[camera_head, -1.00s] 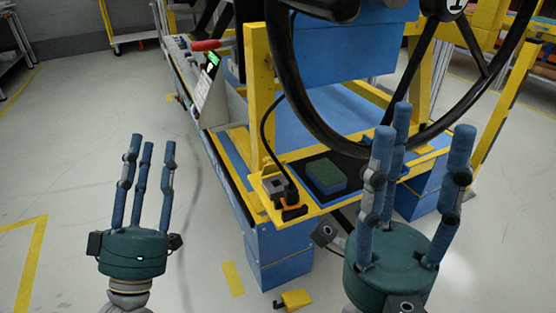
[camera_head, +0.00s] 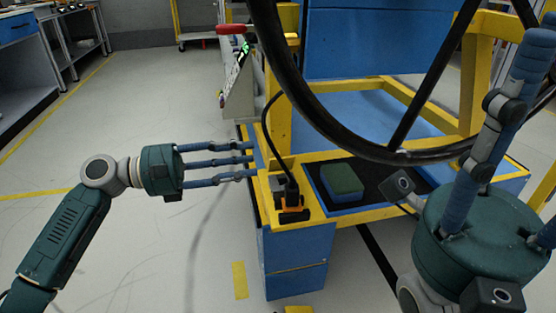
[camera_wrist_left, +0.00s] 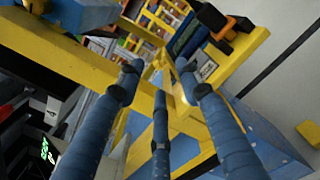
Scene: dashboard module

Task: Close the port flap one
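A port unit (camera_head: 291,210) with black and orange parts sits on the front left corner of the yellow frame. A black cable (camera_head: 267,125) runs down to a dark plug at it. I cannot tell which part is flap one or how far open it stands. The port unit also shows at the upper right of the left wrist view (camera_wrist_left: 232,32). My left gripper (camera_head: 252,161) is open and empty, its three straight fingers pointing right, with the tips beside the yellow frame, left of the port unit. My right gripper (camera_head: 530,60) is open and empty, fingers up, partly cut off at the right edge.
A black steering wheel rim (camera_head: 330,125) hangs over the yellow frame (camera_head: 400,212). A green and blue sponge-like block (camera_head: 342,181) lies on a dark mat right of the port unit. A sloped panel with a green display (camera_head: 240,72) stands behind. The floor at left is clear.

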